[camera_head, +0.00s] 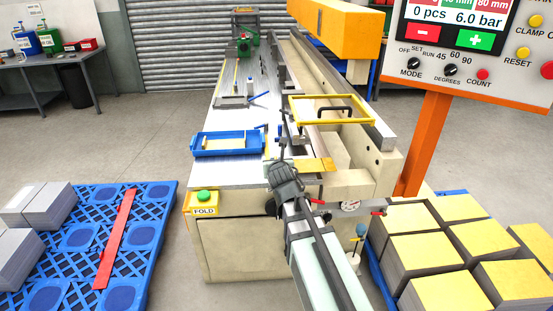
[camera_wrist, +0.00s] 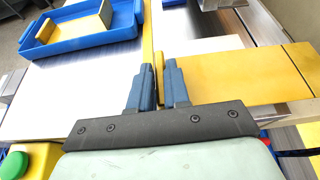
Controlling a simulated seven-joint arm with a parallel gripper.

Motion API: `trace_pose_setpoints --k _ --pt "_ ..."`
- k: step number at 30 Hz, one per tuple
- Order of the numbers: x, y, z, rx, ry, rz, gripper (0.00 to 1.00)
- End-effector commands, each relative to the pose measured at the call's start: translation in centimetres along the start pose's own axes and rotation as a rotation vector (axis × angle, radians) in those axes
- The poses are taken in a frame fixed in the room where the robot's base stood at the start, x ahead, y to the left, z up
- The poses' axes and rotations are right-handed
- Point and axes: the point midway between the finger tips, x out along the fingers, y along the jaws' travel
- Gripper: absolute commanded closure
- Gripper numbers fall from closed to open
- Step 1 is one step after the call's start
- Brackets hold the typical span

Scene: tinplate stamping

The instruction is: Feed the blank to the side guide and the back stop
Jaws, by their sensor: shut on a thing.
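The yellow blank (camera_wrist: 235,78) lies flat to the right of my fingers in the wrist view, and its left edge runs into the gap between them. It also shows at the near end of the machine bed in the head view (camera_head: 318,165). My gripper (camera_wrist: 159,75) is shut on this edge of the blank; in the head view the gripper (camera_head: 283,160) is small and partly hidden by my wrist. I cannot single out the side guide or the back stop, nor tell whether the blank touches either.
A blue tray (camera_head: 228,152) with a yellow piece stands on the metal table to the left. A yellow frame with a black handle (camera_head: 330,97) is over the bed. An orange beam (camera_head: 335,22) hangs behind. A FOLD button box (camera_head: 203,205) is at the front left corner.

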Motion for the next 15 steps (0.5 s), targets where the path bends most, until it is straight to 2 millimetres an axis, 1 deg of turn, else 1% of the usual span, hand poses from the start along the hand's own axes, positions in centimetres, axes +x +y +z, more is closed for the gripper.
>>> trace_pose_setpoints --k 8,15 --pt "0.9 0.1 -2.1 -0.001 0.0 0.0 1.0" --pt "2.9 0.1 -1.1 0.0 -0.001 0.0 1.0"
